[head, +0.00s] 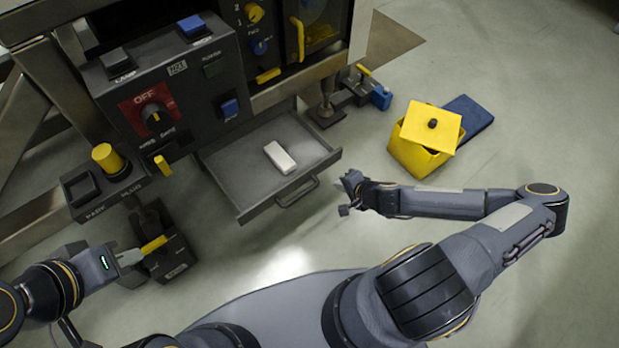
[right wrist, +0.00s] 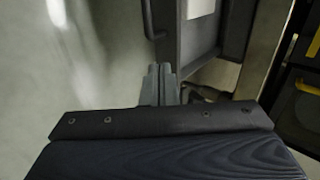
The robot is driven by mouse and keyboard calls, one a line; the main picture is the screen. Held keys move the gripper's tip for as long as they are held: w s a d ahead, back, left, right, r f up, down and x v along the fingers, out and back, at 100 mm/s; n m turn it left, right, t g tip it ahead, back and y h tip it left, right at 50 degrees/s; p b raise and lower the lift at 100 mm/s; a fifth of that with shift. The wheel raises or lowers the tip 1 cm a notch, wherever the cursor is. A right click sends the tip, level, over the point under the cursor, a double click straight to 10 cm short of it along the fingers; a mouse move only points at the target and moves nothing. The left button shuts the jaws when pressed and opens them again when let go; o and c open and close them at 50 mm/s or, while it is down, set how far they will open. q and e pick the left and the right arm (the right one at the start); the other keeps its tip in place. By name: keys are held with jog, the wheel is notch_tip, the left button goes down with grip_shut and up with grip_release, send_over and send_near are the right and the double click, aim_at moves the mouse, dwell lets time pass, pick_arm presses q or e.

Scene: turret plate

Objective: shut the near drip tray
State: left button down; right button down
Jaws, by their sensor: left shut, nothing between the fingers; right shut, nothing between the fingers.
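The near drip tray (head: 230,182) is a grey drawer standing open below the dark control panel. A white block (head: 280,157) lies inside it, and a bar handle (head: 297,191) is on its front. My right gripper (head: 346,193) is shut and empty, just right of the tray's front corner, apart from the handle in the head view. In the right wrist view the shut fingers (right wrist: 159,78) point toward the tray's dark side (right wrist: 172,45), with the handle (right wrist: 150,20) beyond; contact cannot be told. My left gripper (head: 133,257) is shut at lower left, near a black pedal box.
The control panel (head: 190,75) with knobs and switches is above the tray. A yellow box with a loose lid (head: 432,128) and a blue mat (head: 468,115) are on the floor at right. A yellow-levered black box (head: 172,262) stands at lower left. Floor before the tray is clear.

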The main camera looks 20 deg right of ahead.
aim_at(311, 172)
jog(key=b+x, duration=0.2)
jog(key=x, duration=0.3)
jog(key=b+x, duration=0.2)
jog(key=x, duration=0.4)
jog(key=shift+s+f, duration=0.1)
jog(key=shift+f, duration=0.25)
jog(key=shift+w+a+r+b, duration=0.15)
jog(key=shift+w+b, duration=0.1)
jog(key=shift+w, duration=0.35)
jog(key=shift+w+a+r+b, duration=0.15)
jog(key=shift+w+b, duration=0.1)
jog(key=shift+w, duration=0.35)
jog(key=shift+w+a, duration=0.2)
jog(key=shift+w, duration=0.3)
